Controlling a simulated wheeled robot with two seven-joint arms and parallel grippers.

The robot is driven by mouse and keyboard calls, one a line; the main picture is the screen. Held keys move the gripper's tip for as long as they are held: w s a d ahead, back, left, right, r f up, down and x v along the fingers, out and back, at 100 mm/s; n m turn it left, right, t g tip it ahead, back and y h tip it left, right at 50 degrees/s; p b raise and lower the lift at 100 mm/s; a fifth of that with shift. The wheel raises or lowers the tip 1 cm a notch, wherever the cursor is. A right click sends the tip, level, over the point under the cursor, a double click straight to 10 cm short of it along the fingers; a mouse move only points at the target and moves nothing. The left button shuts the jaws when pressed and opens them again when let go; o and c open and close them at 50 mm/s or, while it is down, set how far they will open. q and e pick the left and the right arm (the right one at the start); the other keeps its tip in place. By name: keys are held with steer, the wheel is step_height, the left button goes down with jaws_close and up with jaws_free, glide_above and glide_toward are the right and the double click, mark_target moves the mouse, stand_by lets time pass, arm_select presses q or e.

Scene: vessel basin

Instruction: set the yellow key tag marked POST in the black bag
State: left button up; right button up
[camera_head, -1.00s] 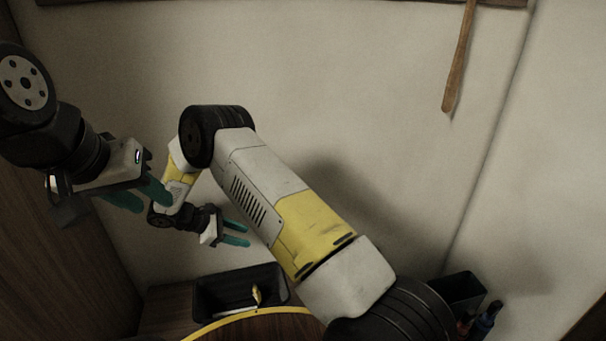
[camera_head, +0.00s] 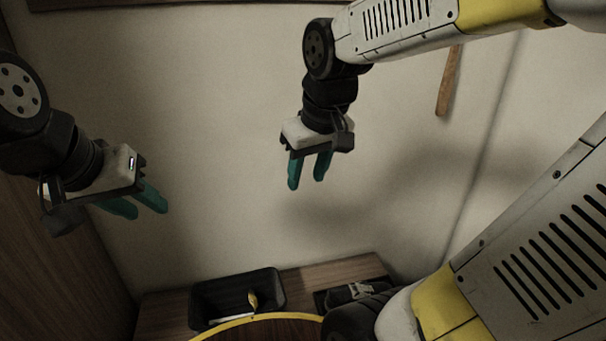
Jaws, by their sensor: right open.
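A small yellow item (camera_head: 252,299) leans in an open black tray (camera_head: 284,289) on the wooden surface at the bottom. It may be the key tag; no marking is legible. A black, soft-looking item with a grey buckle (camera_head: 362,290) lies to the right of the tray and may be the black bag; my arm partly hides it. My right gripper (camera_head: 308,179) is open and empty, pointing down, well above the tray. My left gripper (camera_head: 143,205) is open and empty at the left, above and left of the tray.
A wooden surface (camera_head: 318,276) carries the tray and the black item. A round brown top with a yellow rim (camera_head: 250,319) is at the bottom edge. A wooden handle (camera_head: 447,88) hangs on the wall. A brown panel (camera_head: 45,270) stands at the left.

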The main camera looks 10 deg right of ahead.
steer(key=s+m+t, duration=0.1)
steer(key=s, duration=0.1)
steer(key=s+r+m+t+y, duration=0.1)
steer(key=s, duration=0.2)
steer(key=shift+s+d+r+m, duration=0.15)
steer(key=shift+s+r+m, duration=0.05)
steer(key=shift+m, duration=0.1)
steer(key=shift+d, duration=0.1)
steer(key=shift+c, duration=0.5)
